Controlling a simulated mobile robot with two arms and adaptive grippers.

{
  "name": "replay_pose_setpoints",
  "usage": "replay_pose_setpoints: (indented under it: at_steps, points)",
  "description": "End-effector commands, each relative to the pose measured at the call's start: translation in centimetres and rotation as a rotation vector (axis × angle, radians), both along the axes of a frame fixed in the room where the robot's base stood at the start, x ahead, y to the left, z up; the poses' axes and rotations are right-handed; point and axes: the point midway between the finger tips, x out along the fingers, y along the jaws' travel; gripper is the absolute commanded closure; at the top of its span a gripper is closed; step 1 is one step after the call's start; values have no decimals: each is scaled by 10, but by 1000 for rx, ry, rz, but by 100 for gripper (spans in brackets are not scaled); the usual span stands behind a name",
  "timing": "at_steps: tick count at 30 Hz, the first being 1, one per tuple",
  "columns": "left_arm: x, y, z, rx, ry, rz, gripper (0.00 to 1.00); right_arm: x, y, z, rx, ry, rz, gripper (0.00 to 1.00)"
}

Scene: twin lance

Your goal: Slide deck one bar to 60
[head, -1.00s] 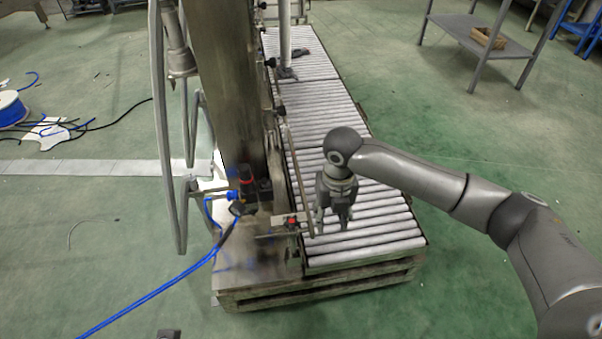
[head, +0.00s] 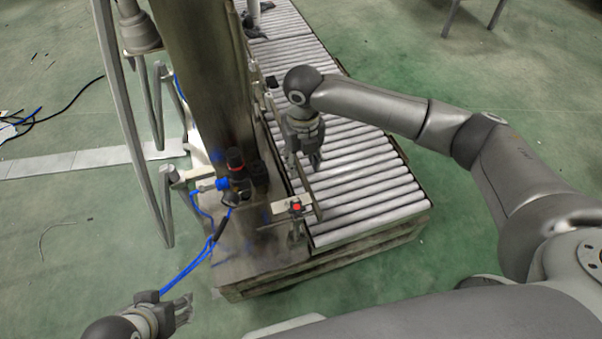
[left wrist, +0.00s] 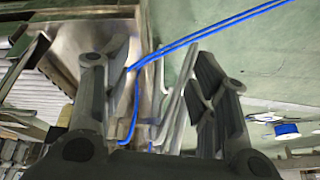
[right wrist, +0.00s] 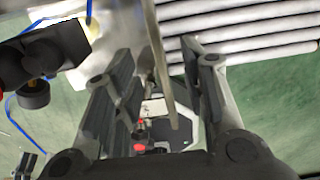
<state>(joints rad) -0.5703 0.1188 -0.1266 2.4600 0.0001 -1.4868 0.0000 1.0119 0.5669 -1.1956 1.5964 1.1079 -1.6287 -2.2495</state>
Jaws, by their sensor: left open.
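A thin metal guide bar (head: 276,121) runs along the left edge of the roller conveyor (head: 368,205). Near its front end is a clamp with a red knob (head: 296,207). My right gripper (head: 303,164) is over the bar, fingers pointing down. In the right wrist view the bar (right wrist: 161,62) passes between the spread fingers, with gaps visible; the red knob (right wrist: 139,149) shows beyond. No scale or number is readable. My left gripper (head: 186,308) is open and empty at the lower left, away from the conveyor; its fingers (left wrist: 155,85) also show in the left wrist view.
A tall metal column (head: 205,85) stands left of the conveyor, with a black valve (head: 237,160) and blue hoses (head: 197,265) at its base. Curved grey frame bars (head: 125,130) stand further left.

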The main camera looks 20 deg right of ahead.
Motion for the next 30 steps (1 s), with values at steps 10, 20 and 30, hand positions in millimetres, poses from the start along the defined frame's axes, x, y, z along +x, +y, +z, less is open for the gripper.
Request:
replay_pose_setpoints:
  at_steps: [10,20,30]
  points:
    - [40,-13,12,-40,-197,-17,46,0,0,-12,0,0,0,61]
    - [75,-24,31,-80,-382,-30,46,0,0,-18,0,-1,0,61]
    - [105,-36,57,-122,-573,-43,46,0,0,-25,0,-1,0,61]
